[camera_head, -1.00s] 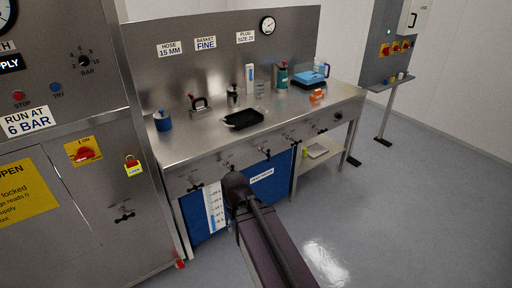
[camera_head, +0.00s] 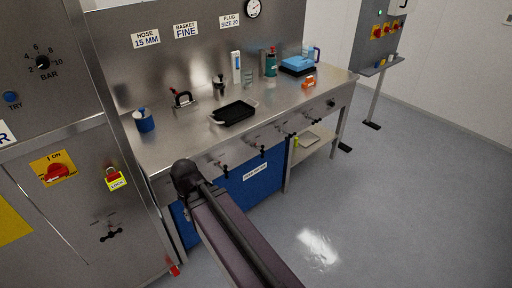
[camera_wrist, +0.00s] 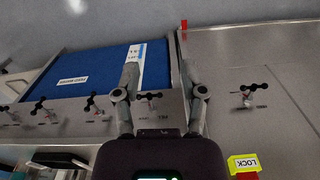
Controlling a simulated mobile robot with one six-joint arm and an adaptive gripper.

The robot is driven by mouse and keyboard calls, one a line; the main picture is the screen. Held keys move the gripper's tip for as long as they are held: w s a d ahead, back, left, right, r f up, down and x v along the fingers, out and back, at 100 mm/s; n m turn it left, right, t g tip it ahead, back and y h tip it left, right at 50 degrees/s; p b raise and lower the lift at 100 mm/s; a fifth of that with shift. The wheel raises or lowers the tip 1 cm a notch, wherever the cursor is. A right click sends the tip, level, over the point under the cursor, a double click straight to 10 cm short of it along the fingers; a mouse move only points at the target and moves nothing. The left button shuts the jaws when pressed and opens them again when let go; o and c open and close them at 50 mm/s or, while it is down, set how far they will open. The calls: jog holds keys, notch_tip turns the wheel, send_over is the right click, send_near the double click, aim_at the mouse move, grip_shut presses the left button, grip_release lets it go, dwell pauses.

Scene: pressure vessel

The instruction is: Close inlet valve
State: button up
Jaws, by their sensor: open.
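Several small black-handled valves line the bench's front edge, one (camera_head: 222,168) just right of my arm and another (camera_head: 262,150) beyond it. A further black-handled valve (camera_head: 110,232) is on the steel cabinet; it also shows in the wrist view (camera_wrist: 255,92). Which one is the inlet valve cannot be read; the small labels are illegible. My gripper (camera_wrist: 158,66) is open, and one bench valve (camera_wrist: 148,97) appears between its fingers in the wrist view. Contact cannot be told, and nothing is visibly held. In the head view my arm hides the gripper and that valve.
The cabinet carries a red switch (camera_head: 56,172) and a yellow-tagged red padlock (camera_head: 115,179). A blue panel (camera_head: 245,187) hangs below the bench. A black tray (camera_head: 234,112) and a blue jar (camera_head: 144,120) stand on the bench. Floor is clear at right.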

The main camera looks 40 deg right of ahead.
jog(key=shift+w+a, duration=0.1)
jog(key=shift+w, duration=0.15)
jog(key=shift+w, duration=0.1)
jog(key=w+d+f+t+y+b, duration=0.1)
jog(key=w+d+f+t+b, duration=0.1)
jog(key=w+d+f+b, duration=0.3)
jog(key=w+d+f+t+y+b, duration=0.1)
jog(key=w+d+f+t+b, duration=0.15)
jog(key=w+d+b, duration=0.45)
jog(key=w+d+f+t+y+b, duration=0.1)
jog(key=w+d+f+t+b, duration=0.15)
jog(key=w+d, duration=0.35)
jog(key=d+f+t+h+b, duration=0.2)
jog(key=d+b, duration=0.3)
jog(key=d, duration=1.1)
jog(key=d+f+m+t+h+b, duration=0.1)
jog(key=d+t+b, duration=0.3)
jog(key=d, duration=1.2)
jog(key=shift+w+f+t+h+b, duration=0.25)
jog(key=shift+f+h+b, duration=0.2)
jog(key=shift+h+b, duration=0.4)
